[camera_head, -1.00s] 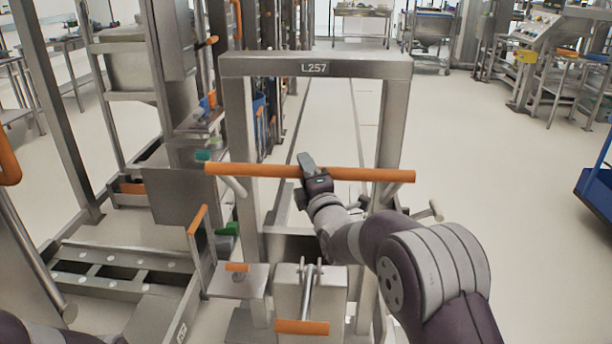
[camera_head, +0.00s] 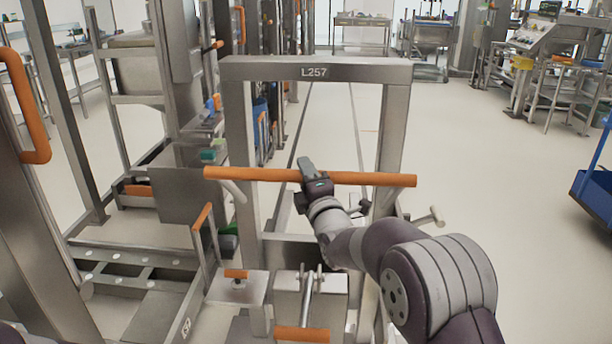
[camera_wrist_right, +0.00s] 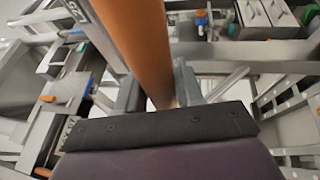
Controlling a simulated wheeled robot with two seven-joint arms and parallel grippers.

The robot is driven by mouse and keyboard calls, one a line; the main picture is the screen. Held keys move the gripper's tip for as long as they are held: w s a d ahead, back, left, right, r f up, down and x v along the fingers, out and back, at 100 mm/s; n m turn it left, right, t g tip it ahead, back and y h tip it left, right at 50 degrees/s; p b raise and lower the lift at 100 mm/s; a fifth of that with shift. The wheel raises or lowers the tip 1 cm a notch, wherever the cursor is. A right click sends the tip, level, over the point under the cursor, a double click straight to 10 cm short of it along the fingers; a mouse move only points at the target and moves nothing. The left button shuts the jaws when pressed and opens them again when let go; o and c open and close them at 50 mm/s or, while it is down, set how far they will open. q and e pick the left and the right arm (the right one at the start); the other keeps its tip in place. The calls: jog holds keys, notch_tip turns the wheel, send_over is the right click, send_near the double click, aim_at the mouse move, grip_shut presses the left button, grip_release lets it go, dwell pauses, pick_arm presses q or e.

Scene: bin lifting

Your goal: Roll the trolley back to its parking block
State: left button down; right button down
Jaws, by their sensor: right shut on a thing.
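The trolley is a grey steel frame (camera_head: 395,125) with the plate "L257" on its top bar, right in front of me in the head view. An orange push bar (camera_head: 250,174) runs across it. My right gripper (camera_head: 308,168) is shut on this bar near its middle. In the right wrist view the orange bar (camera_wrist_right: 138,45) passes between the fingers of my right gripper (camera_wrist_right: 158,95). At the trolley's lower front is a steel box with a lever and an orange grip (camera_head: 302,334). My left gripper is not in view. I cannot make out the parking block.
A steel rack with a low railed base (camera_head: 125,258) stands close on the left. A post with an orange handle (camera_head: 38,150) is at the left edge. A blue cart (camera_head: 592,195) is at the right edge. Open pale floor (camera_head: 480,160) lies to the right and ahead.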

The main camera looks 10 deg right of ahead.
jog(key=shift+r, duration=0.15)
jog(key=c, duration=0.8)
grip_release()
jog(key=shift+s, duration=0.1)
jog(key=v, duration=1.2)
jog(key=shift+s, duration=0.35)
